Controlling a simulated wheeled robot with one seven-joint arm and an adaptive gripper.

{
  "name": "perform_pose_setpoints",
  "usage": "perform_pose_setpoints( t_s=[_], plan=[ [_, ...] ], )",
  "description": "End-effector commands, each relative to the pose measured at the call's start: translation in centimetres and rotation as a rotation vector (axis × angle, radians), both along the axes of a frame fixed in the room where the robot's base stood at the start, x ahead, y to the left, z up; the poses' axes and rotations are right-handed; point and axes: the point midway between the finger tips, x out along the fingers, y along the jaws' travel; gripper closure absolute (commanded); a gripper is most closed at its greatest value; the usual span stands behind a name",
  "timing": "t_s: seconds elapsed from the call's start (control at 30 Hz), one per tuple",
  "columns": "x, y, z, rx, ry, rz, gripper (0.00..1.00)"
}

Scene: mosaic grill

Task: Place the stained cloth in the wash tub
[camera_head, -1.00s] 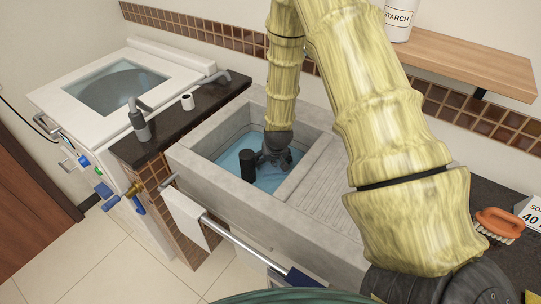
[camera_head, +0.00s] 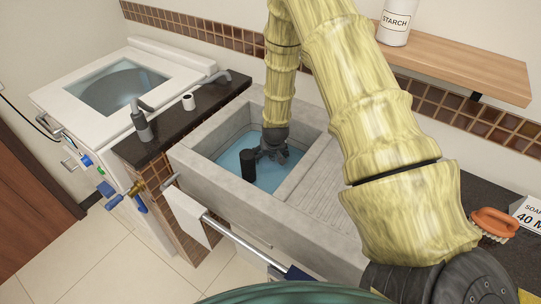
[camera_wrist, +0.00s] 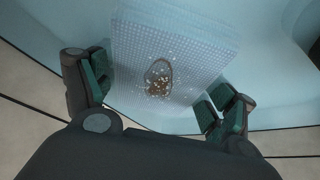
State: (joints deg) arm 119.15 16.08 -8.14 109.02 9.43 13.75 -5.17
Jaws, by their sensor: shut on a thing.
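The wash tub (camera_head: 204,168) is a grey stone sink with blue water in its basin, left of a ribbed draining board. My gripper (camera_head: 272,153) points down inside the basin, low over the water. In the wrist view, the stained cloth (camera_wrist: 192,62) is a pale blue, fine-checked piece with a brown, speckled stain in its middle. It lies between the dark green finger pads of my gripper (camera_wrist: 160,92), which is shut on it with the fingers well apart. Blue surface surrounds the cloth there. In the head view the cloth is hidden.
A white towel (camera_head: 186,214) hangs on the front rail. An orange brush (camera_head: 495,223) lies on the right counter. A starch jar (camera_head: 396,22) stands on the wooden shelf (camera_head: 470,65). A white washer (camera_head: 80,95) is at left.

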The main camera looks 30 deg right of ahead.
Motion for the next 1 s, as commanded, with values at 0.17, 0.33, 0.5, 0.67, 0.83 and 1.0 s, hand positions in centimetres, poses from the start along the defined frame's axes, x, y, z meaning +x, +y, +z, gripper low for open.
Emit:
perform_pose_setpoints(
  t_s=[0.17,0.33,0.5,0.67,0.83,1.0],
  plan=[
    [0.0,0.0,-0.2,0.000,0.000,0.000,0.01],
    [0.0,0.0,-0.2,0.000,0.000,0.000,0.00],
    [0.0,0.0,-0.2,0.000,0.000,0.000,0.00],
    [-0.1,0.0,0.2,0.000,0.000,0.000,0.00],
    [-0.5,0.3,1.5,-0.001,-0.002,0.001,0.00],
    [-1.2,0.6,3.4,0.000,-0.001,0.001,0.00]
  ],
)
